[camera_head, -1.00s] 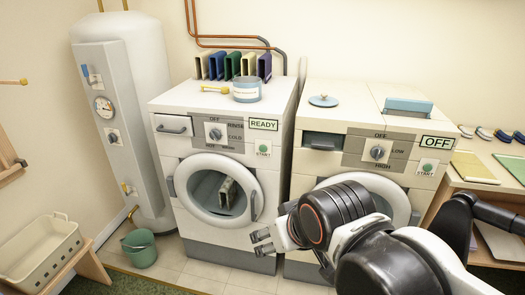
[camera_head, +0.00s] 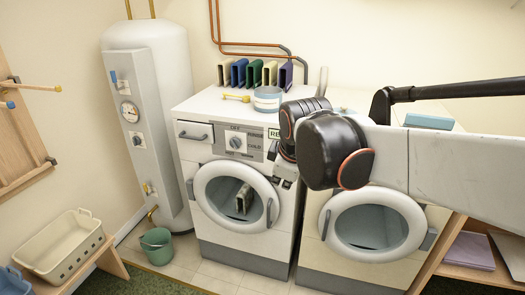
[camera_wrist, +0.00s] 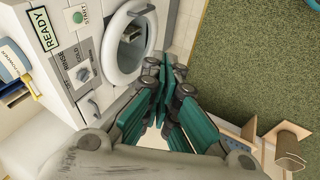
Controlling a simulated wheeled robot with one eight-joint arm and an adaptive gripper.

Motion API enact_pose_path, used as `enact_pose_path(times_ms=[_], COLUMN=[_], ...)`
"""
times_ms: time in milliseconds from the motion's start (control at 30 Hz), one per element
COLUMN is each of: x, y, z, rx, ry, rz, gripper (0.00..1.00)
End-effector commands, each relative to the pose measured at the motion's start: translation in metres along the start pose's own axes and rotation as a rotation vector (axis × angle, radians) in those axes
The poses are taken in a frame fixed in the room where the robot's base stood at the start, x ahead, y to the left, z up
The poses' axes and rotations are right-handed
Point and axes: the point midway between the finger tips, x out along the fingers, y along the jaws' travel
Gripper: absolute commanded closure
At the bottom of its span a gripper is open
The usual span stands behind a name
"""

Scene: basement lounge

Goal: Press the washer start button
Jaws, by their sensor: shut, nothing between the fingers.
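The washer (camera_head: 232,225) is the left white machine, with a round front door (camera_head: 205,200) and a dial (camera_head: 236,142). My gripper (camera_head: 284,176) is in front of its upper right front, below the panel's right end. The fingers (camera_wrist: 168,75) are shut and empty. In the wrist view, the green start button (camera_wrist: 78,17) shows beside the word START, near the READY display (camera_wrist: 41,28). The fingertips are apart from the button in that picture, nearer the door ring. In the head view my arm hides the button and part of the display (camera_head: 274,133).
A second machine (camera_head: 330,275) stands close on the right, its panel hidden by my arm. A tub (camera_head: 267,98) and several coloured boxes (camera_head: 255,73) stand on the washer. A boiler (camera_head: 160,60), green bucket (camera_head: 156,246) and basket (camera_head: 65,244) are left.

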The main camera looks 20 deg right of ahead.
Motion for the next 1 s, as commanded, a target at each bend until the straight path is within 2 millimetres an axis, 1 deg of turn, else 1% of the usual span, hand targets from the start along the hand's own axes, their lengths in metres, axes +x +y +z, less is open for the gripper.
enact_pose_path(times_ms=[33, 100, 267, 467, 700, 867, 1000], x=[0.002, 0.008, 0.026, 0.053, 0.095, 0.127, 0.157], y=[0.013, 0.028, 0.061, 0.098, 0.138, 0.16, 0.177], z=[-0.007, -0.014, -0.029, -0.045, -0.059, -0.065, -0.068], rx=[-0.057, -0.15, -0.363, -0.626, -0.94, -1.15, -1.33], ry=[-0.008, -0.021, -0.048, -0.078, -0.106, -0.119, -0.125], rz=[-0.002, -0.007, -0.022, -0.051, -0.097, -0.134, -0.172], gripper=[1.0, 1.0, 1.0, 1.0, 1.0, 1.0, 1.0])
